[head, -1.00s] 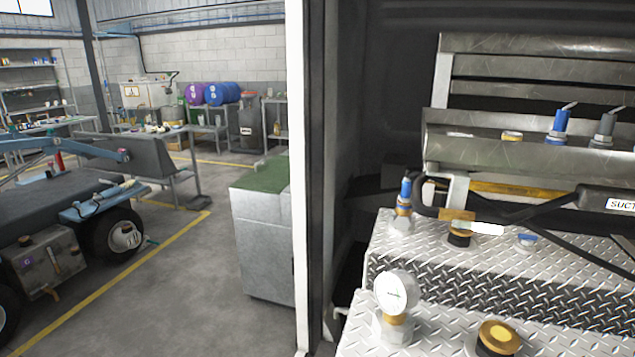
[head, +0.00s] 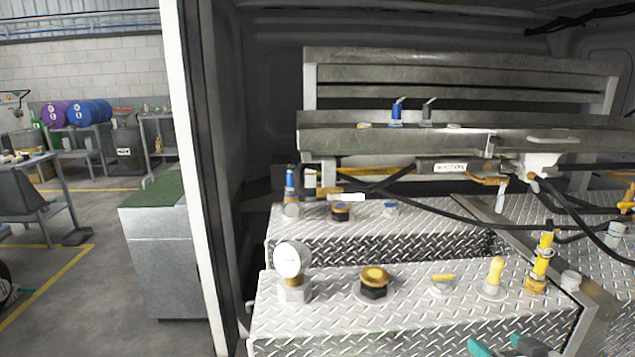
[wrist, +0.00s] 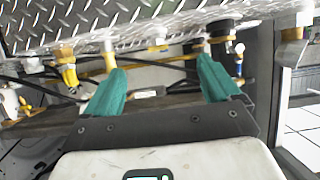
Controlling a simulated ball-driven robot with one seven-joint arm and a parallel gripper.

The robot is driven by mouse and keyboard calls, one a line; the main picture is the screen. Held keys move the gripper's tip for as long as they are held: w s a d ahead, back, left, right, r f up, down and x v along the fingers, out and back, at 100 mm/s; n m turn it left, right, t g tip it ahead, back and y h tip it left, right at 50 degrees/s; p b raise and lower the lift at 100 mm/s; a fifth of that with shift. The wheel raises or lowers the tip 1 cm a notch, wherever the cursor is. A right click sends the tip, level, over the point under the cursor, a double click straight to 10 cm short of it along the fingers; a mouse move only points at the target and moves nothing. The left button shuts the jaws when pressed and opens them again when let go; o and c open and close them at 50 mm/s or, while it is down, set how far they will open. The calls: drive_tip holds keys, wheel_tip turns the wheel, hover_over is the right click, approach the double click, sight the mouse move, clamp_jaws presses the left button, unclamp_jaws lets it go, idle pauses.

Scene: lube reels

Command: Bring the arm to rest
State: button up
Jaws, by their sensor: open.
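My gripper (head: 500,347) shows at the bottom edge of the head view as two teal fingertips, apart from each other, in front of the near diamond-plate tank. In the wrist view my gripper (wrist: 160,75) has both teal fingers spread wide with nothing between them. The rest of my arm is out of the head view. The near tank (head: 420,325) carries a round white gauge (head: 289,260), a brass cap (head: 375,276) and a yellow-handled valve (head: 541,258). I cannot tell how far the fingertips are from the tank.
A steel shelf (head: 420,140) with hoses runs behind the tanks. A white door post (head: 190,180) stands left of them. A grey cabinet with a green top (head: 163,260) stands outside it. Open workshop floor (head: 95,305) lies at the left.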

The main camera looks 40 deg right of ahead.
drive_tip(key=w+a+f+n+g+y, duration=0.1)
drive_tip(key=a+f+n+g+y, duration=0.15)
drive_tip(key=a+f, duration=0.45)
drive_tip(key=a+f+n+g+y, duration=0.1)
drive_tip(key=a+f+g+y, duration=0.3)
drive_tip(key=a, duration=0.6)
drive_tip(key=s+a+f+n+g, duration=0.2)
drive_tip(key=s+a+f+g, duration=0.2)
drive_tip(key=s+a, duration=0.5)
wheel_tip(320, 180, down, 2)
drive_tip(key=shift+s+a+f, duration=0.2)
drive_tip(key=shift+a+f, duration=0.05)
drive_tip(key=shift+a, duration=0.75)
